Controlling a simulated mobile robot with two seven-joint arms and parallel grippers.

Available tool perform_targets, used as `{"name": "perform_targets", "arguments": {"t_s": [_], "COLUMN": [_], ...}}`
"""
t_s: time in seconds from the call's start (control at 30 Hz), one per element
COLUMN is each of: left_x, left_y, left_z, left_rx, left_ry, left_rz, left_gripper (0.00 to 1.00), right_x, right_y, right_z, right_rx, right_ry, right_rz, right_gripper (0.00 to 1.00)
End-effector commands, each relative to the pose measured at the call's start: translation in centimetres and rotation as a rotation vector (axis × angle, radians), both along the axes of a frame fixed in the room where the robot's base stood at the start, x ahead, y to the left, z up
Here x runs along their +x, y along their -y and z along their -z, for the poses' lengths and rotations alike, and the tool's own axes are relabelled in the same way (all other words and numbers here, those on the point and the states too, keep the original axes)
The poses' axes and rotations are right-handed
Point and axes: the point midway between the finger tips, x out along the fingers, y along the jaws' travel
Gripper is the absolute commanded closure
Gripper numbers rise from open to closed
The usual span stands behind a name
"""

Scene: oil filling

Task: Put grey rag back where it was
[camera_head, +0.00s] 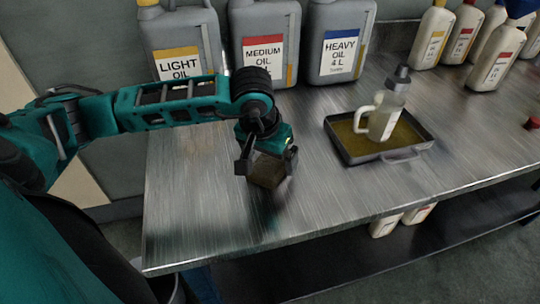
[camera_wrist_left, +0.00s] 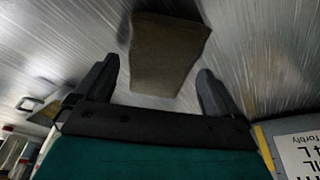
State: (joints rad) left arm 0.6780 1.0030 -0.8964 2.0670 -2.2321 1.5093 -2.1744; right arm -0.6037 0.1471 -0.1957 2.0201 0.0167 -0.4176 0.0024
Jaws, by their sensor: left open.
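The grey rag (camera_head: 266,171) is a brownish-grey folded block on the metal bench, left of the tray. In the left wrist view the rag (camera_wrist_left: 168,52) shows between and beyond the fingers, with a gap on either side. My left gripper (camera_head: 267,167) is right at the rag, pointing down, with its two fingers spread apart. In the left wrist view the left gripper (camera_wrist_left: 158,90) is open and does not visibly touch the rag. Whether the rag lies flat on the bench or is just above it is hard to tell. My right gripper is not in view.
Light, medium (camera_head: 264,50) and heavy oil canisters (camera_head: 340,55) stand along the back. A dark tray (camera_head: 408,156) with yellowish oil holds a clear jug (camera_head: 383,118). Several white bottles (camera_head: 433,38) stand back right, near a red cap (camera_head: 532,123). The bench (camera_head: 220,225) is clear in front.

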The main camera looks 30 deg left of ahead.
Motion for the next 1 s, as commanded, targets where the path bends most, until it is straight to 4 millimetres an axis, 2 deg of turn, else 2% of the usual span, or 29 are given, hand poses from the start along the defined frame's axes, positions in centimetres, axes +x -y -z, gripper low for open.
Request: {"name": "perform_targets", "arguments": {"t_s": [0.3, 0.5, 0.7, 1.0], "left_x": [-1.7, -2.6, -3.0, -3.0], "left_y": [0.1, 0.2, 0.2, 0.2], "left_z": [-6.9, -9.9, -11.0, -11.0], "left_rx": [0.002, 0.000, 0.000, 0.000], "left_ry": [0.008, 0.005, 0.002, 0.002], "left_rz": [0.001, -0.001, 0.000, 0.000], "left_gripper": [0.03, 0.03, 0.03, 0.03], "right_x": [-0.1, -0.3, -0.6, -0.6], "right_y": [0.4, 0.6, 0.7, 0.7], "right_z": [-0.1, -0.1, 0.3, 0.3], "right_rx": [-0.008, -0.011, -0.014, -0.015], "right_ry": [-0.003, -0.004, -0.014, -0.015], "right_rz": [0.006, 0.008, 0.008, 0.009], "right_gripper": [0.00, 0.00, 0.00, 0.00]}}
